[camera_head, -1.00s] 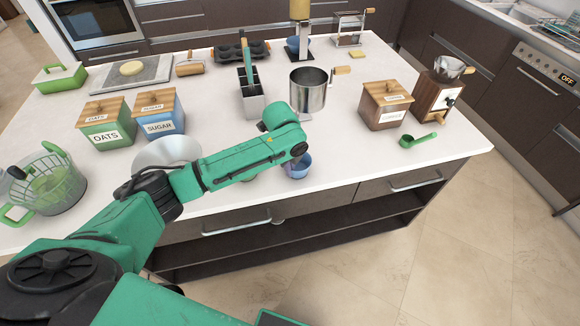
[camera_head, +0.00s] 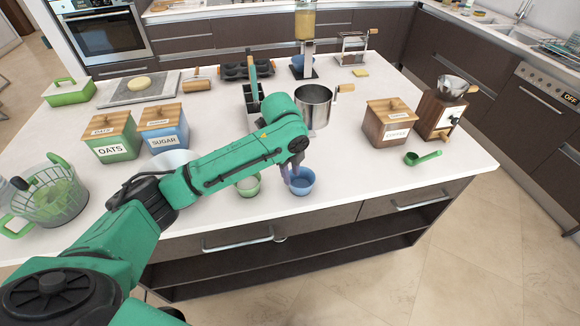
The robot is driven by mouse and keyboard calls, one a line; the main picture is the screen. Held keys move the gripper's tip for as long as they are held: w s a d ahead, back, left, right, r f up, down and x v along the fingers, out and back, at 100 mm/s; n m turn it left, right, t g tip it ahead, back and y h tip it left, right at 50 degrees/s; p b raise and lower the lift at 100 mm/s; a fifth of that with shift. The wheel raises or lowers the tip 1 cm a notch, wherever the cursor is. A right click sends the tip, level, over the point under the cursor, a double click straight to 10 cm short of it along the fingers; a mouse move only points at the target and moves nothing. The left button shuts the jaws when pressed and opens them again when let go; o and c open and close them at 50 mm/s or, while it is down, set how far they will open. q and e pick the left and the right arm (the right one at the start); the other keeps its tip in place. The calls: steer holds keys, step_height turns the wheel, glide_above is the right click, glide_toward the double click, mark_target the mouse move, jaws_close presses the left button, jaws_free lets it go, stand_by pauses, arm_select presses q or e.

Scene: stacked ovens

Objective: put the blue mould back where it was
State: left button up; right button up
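The blue mould (camera_head: 302,182), a small round cup, is at the front edge of the white counter, open side up. My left arm reaches in from the left, and its wrist is just above and behind the mould. The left gripper (camera_head: 289,175) is mostly hidden by the wrist; a greyish finger-like part shows at the mould's left rim. I cannot tell whether it grips the rim or is only beside it. A green mould (camera_head: 248,187) is left of the blue one, partly under my forearm. My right gripper is not in view.
Behind the arm stand a metal pot (camera_head: 314,105) and a utensil holder (camera_head: 253,104). A wooden canister (camera_head: 389,124) and green scoop (camera_head: 422,158) are to the right. Oats (camera_head: 111,136) and sugar (camera_head: 164,129) boxes are left. A dark muffin tray (camera_head: 247,70) lies at the back. Counter right of the mould is clear.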

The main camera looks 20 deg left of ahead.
arm_select(q)
steer(key=r, duration=0.5)
steer(key=shift+s+a+r, duration=0.1)
steer(key=shift+s+r, duration=0.05)
steer(key=shift+s, duration=0.25)
